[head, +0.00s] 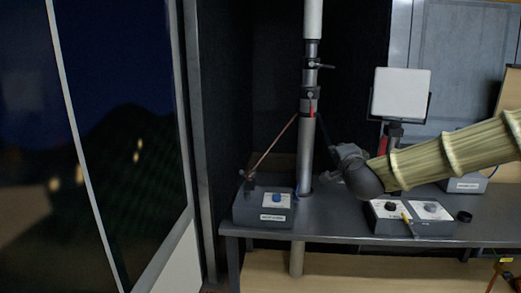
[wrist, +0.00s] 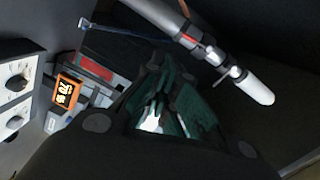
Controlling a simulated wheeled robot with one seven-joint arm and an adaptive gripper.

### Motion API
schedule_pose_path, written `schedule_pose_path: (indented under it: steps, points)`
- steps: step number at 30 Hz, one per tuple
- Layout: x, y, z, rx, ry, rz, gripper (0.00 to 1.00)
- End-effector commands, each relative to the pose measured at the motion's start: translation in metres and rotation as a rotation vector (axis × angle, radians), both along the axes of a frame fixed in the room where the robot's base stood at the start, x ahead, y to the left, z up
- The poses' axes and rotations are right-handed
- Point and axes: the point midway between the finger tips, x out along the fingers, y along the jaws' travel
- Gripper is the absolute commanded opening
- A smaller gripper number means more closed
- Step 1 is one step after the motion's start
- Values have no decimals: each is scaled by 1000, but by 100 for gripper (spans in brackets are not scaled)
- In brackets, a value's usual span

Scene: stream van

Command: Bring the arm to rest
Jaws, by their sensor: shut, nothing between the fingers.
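My arm reaches in from the right in the head view, in a beige ribbed sleeve with a dark rounded wrist. My gripper (head: 345,158) is partly hidden behind that wrist, above the bench and just right of the upright mast (head: 308,140). In the wrist view my gripper (wrist: 160,105) shows as dark green-grey fingers, shut with nothing held. The fingers point away towards the dark background.
A grey box with a blue knob (head: 264,207) stands on the bench (head: 330,222), left of the mast. A two-knob box (head: 412,217) sits under my arm. A square white lamp panel (head: 401,94) stands behind it. The wrist view shows an orange-framed display (wrist: 66,91).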

Motion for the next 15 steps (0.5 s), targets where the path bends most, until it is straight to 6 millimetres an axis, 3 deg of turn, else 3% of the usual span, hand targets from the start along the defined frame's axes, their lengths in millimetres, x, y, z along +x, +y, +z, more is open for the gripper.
schedule_pose_path:
  steps: [8,11,15]
  points:
    - [-9,16,-75,-97,111,50,0]
    - [-17,26,-118,-150,176,85,0]
    - [-40,37,-192,-244,291,147,0]
